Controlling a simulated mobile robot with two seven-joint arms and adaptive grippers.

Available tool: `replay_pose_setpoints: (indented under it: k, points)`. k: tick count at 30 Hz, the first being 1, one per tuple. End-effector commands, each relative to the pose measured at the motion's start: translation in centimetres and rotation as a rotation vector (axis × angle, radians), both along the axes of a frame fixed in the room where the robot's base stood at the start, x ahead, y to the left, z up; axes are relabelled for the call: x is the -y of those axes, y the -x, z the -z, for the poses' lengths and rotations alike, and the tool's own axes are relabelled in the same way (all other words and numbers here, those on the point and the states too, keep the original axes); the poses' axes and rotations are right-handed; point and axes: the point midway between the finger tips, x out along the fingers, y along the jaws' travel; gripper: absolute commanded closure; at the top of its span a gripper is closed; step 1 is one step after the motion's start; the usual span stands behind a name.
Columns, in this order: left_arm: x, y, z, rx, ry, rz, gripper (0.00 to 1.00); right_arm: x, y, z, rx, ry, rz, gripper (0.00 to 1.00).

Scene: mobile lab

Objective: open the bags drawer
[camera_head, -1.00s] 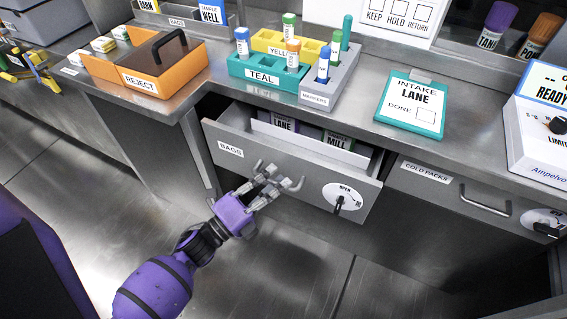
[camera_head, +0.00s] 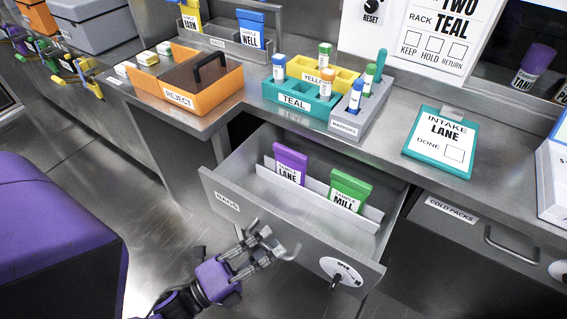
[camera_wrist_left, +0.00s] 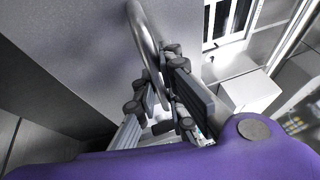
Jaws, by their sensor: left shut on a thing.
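The bags drawer (camera_head: 290,232) is pulled well out from under the counter. Inside it a purple bag marked LANE (camera_head: 290,165) and a green bag marked MILL (camera_head: 349,190) stand against a light divider. A round dial (camera_head: 340,272) with a dark latch sits at the right of its front. My left gripper (camera_head: 266,240) is at the middle of the drawer front, shut on the drawer's bar handle. In the left wrist view the handle (camera_wrist_left: 143,30) runs down between the fingers (camera_wrist_left: 165,95). My right gripper is not in view.
The counter above holds an orange reject bin (camera_head: 180,95), a teal rack (camera_head: 295,100), a grey marker holder (camera_head: 350,125) and an intake card (camera_head: 440,145). The cold packs drawer (camera_head: 470,225) is closed at right.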

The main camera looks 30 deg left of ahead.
Motion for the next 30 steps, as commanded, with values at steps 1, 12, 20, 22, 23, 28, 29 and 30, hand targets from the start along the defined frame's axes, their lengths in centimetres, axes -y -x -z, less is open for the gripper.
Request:
replay_pose_setpoints:
  k: [1,12,20,22,23,28,29,30]
  points:
    - [0.0,0.2,0.2,-0.002,-0.007,-0.001,1.0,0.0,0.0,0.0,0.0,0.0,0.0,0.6]
    - [-0.1,0.3,0.2,-0.003,-0.007,-0.001,1.0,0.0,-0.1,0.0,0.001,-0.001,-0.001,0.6]
    - [0.0,0.2,0.1,-0.003,-0.003,-0.001,0.71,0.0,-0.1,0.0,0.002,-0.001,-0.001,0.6]
    - [0.0,0.2,0.1,-0.002,-0.003,-0.001,0.71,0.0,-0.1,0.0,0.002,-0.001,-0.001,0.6]
    - [0.0,0.2,0.1,-0.002,-0.003,-0.001,0.71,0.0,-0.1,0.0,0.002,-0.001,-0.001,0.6]
    - [-0.2,0.6,0.2,-0.003,-0.002,-0.001,0.71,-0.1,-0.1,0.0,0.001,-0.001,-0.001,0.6]
    - [-0.4,0.9,0.3,-0.005,-0.002,-0.002,0.71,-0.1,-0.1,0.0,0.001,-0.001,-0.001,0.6]
    - [-0.6,1.3,0.4,-0.005,-0.002,-0.002,0.71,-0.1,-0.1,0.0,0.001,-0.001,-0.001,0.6]
